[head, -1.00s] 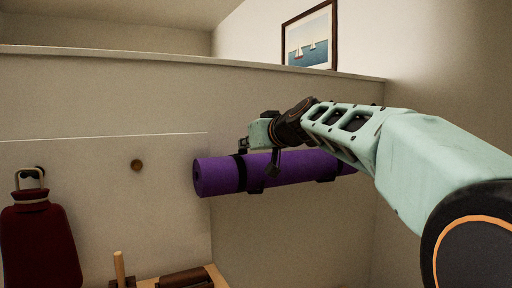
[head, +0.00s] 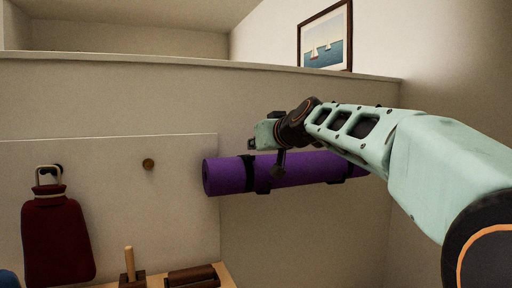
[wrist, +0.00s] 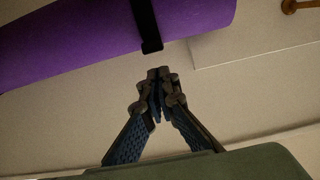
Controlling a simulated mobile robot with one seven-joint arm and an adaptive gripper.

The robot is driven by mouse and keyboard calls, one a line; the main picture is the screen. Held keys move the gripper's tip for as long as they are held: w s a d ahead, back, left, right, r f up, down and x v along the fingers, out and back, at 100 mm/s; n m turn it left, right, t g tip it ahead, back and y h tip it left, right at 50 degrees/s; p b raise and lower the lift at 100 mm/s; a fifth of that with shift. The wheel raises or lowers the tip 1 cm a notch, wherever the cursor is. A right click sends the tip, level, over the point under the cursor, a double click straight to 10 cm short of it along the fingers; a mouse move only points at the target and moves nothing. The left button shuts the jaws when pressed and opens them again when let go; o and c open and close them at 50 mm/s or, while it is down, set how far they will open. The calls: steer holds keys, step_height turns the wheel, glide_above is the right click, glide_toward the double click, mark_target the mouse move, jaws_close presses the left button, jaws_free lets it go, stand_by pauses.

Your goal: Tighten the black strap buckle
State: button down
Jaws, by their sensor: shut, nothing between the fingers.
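A rolled purple mat (head: 310,168) hangs level against the wall in the head view. A black strap (head: 262,181) wraps it left of its middle, and another black strap (head: 336,172) sits toward its right end, partly behind my arm. My gripper (head: 251,144) is by the mat's upper edge near the left strap. In the wrist view my gripper (wrist: 160,72) is shut and empty, its fingertips just below a strap (wrist: 147,25) on the purple mat (wrist: 80,40), with a small gap between. I cannot make out a buckle clearly.
A dark red bottle-shaped item (head: 57,240) hangs on the left, with a round wooden knob (head: 148,164) between it and the mat. A wooden shelf (head: 222,278) with brown items is below. A framed boat picture (head: 325,40) stands above the ledge.

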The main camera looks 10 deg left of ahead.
steer(key=s+d+f+b, duration=0.3)
steer(key=s+d+b, duration=0.2)
steer(key=b, duration=0.5)
steer(key=shift+s, duration=1.25)
steer(key=shift+d, duration=0.1)
